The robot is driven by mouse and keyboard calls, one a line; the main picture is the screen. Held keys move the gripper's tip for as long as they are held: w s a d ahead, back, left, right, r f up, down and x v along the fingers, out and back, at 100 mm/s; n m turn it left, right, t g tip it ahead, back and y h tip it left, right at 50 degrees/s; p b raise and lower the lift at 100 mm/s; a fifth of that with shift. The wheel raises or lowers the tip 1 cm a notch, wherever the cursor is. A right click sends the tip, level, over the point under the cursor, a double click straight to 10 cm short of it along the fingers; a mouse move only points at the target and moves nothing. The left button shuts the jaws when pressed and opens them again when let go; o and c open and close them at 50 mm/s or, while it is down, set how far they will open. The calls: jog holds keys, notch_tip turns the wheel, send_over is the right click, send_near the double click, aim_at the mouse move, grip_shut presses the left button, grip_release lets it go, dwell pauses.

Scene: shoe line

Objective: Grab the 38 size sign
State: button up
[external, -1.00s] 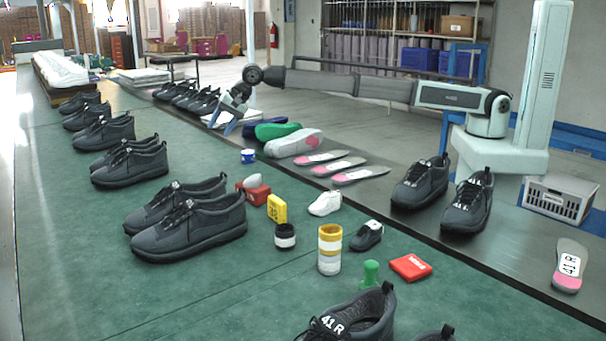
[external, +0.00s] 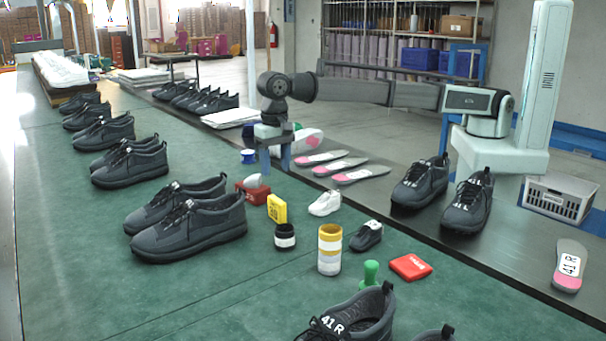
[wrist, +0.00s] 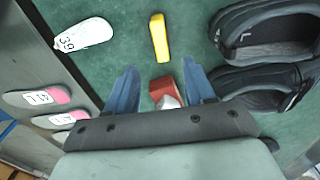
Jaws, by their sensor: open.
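The yellow sign (external: 277,208) stands upright on the green surface, with dark digits on its face too small to read surely. In the wrist view the yellow sign (wrist: 160,38) appears edge-on as a narrow bar, ahead of my fingertips. My gripper (external: 275,168) points down, open and empty, above and behind the sign. In the wrist view my gripper (wrist: 160,82) has its two blue fingers apart, with a red object (wrist: 164,92) with a white top showing between them, below.
Dark shoes (external: 190,228) stand left of the sign. Pink-heeled insoles (external: 340,166) lie behind.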

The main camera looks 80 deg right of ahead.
aim_at(277, 199)
notch_tip(277, 199, down, 13)
jog(key=shift+r, duration=0.2)
dwell(0.5)
jog(key=shift+c, duration=0.3)
grip_shut()
